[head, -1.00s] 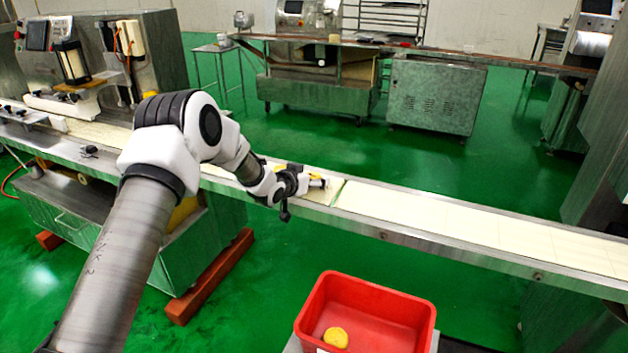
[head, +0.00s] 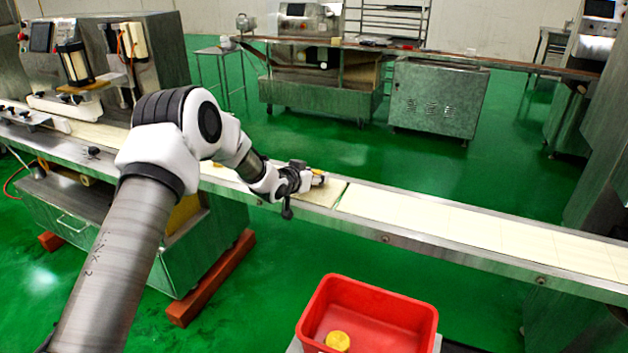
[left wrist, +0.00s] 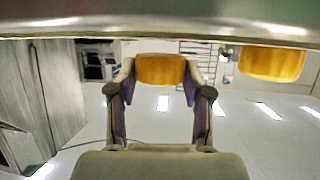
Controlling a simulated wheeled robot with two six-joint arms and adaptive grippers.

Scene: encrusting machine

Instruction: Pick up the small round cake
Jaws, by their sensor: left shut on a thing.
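My left gripper (head: 319,179) is over the conveyor belt (head: 430,211), shut on a small round yellow cake (left wrist: 160,69). In the left wrist view the cake sits between the two fingertips of the gripper (left wrist: 160,74). A little of its yellow shows at the fingertips in the head view. I cannot tell whether it still touches the belt. A second yellow cake (left wrist: 272,63) shows to the right in the left wrist view, apart from the fingers. Another yellow cake (head: 337,341) lies in the red bin (head: 420,318). My right gripper is out of view.
The belt's metal side rail (head: 450,250) runs along its near edge. A machine (head: 150,60) stands at the belt's left end. The belt to the right of my gripper is bare. The red bin stands in front of the belt, below it.

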